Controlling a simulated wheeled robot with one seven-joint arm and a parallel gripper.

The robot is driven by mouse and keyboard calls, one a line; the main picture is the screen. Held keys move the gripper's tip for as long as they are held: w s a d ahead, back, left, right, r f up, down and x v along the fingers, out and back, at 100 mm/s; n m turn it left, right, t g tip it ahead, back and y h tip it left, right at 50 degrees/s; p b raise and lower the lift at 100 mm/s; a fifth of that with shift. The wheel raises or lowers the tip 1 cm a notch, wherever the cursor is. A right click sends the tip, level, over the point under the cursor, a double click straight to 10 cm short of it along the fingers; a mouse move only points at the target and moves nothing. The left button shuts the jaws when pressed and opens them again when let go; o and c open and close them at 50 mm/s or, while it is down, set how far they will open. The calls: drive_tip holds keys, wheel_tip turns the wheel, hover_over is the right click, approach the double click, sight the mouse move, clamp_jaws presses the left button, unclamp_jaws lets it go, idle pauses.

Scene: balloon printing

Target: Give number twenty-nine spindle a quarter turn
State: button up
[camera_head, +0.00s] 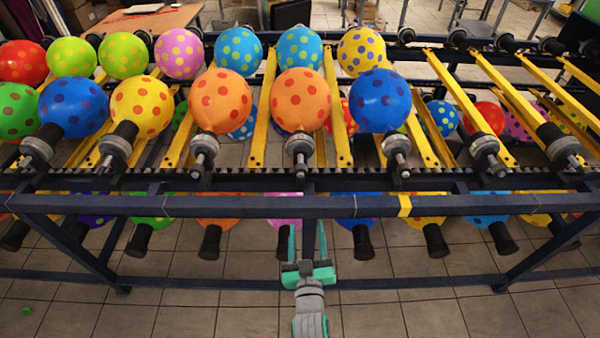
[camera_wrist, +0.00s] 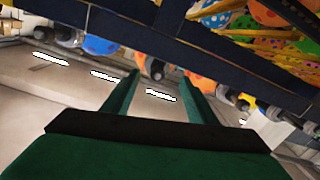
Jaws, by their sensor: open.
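Spindles with grey collars and metal bolt ends line the front of the rack's upper level, among them one at centre (camera_head: 300,146), one to its left (camera_head: 204,147) and one to its right (camera_head: 397,146). The centre spindle carries an orange dotted balloon (camera_head: 300,99). I can read no spindle numbers, so I cannot tell which is number twenty-nine. My gripper (camera_head: 307,232) is below and in front of the upper spindle row, near the dark front beam. In the wrist view its two green fingers (camera_wrist: 160,78) are apart, with nothing held between them.
The dark blue front beam (camera_head: 260,206) runs across the rack above my gripper. Lower-level spindles with black ends hang behind it, one left of my gripper (camera_head: 211,242) and one right (camera_head: 363,242). The tiled floor (camera_head: 180,290) in front is mostly clear.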

approach(301, 176)
drive_tip(key=shift+m, duration=0.3)
drive_tip(key=w, duration=1.1)
drive_tip(key=shift+w+a+f, duration=0.15)
drive_tip(key=shift+w+f, duration=0.05)
drive_tip(key=shift+w, duration=0.05)
drive_tip(key=c, duration=1)
drive_tip(key=shift+w, duration=0.1)
drive_tip(key=shift+c, duration=0.4)
